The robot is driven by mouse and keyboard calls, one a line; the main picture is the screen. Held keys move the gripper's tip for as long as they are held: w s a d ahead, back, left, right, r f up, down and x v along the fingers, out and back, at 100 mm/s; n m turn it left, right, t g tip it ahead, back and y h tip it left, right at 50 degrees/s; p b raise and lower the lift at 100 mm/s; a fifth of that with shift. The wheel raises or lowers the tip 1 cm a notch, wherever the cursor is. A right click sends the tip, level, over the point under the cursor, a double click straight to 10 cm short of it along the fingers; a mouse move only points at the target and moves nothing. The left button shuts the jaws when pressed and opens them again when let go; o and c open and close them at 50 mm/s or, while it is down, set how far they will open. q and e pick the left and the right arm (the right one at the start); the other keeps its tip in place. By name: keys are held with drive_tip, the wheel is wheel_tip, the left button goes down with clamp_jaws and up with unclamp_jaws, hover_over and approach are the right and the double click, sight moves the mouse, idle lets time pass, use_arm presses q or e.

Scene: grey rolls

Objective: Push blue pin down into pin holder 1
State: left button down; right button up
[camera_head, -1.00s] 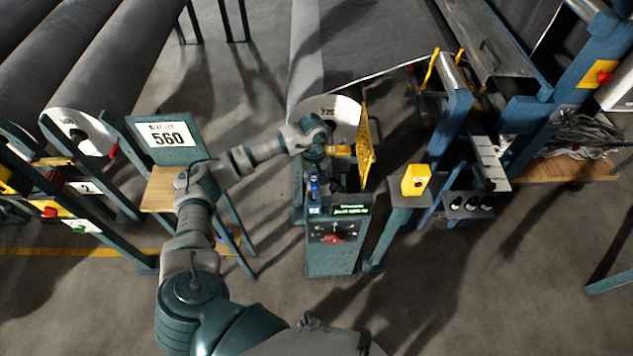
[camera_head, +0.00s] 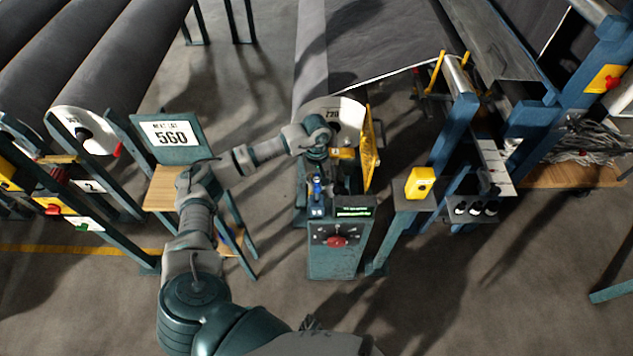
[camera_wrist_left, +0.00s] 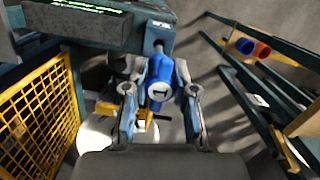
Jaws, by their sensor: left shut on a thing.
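The blue pin (camera_head: 317,188) stands roughly upright at the left side of the top of a teal control cabinet (camera_head: 336,262). In the left wrist view the pin (camera_wrist_left: 160,72) lies between the fingers of my left gripper (camera_wrist_left: 158,105), which is shut on it. A thin metal shaft shows at the pin's far end and meets the cabinet side. In the head view my left gripper (camera_head: 317,168) is just above and behind the pin. I cannot make out which holder is number 1, or how deep the pin sits. My right gripper is out of view.
The cabinet has a lit display (camera_head: 353,212) and a red knob (camera_head: 337,241). A yellow mesh guard (camera_head: 370,155) stands close on the right of my gripper. A yellow box (camera_head: 420,182) is further right. A stand marked 560 (camera_head: 170,135) is left, below my arm's reach.

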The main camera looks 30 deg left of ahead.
sight(317, 199)
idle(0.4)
use_arm(q)
drive_tip(key=shift+f+b, duration=0.15)
drive_tip(key=shift+b, duration=0.2)
idle(0.3)
drive_tip(key=shift+f+b, duration=2.65)
drive_tip(key=shift+f, duration=0.7)
drive_tip(key=c, duration=0.9)
unclamp_jaws()
drive_tip(key=shift+o, duration=0.2)
drive_tip(key=r, duration=0.8)
drive_tip(key=w+r, duration=0.1)
drive_tip(key=r, duration=0.3)
drive_tip(key=shift+w+a, duration=0.1)
drive_tip(key=shift+a, duration=0.3)
drive_tip(key=shift+f, duration=0.1)
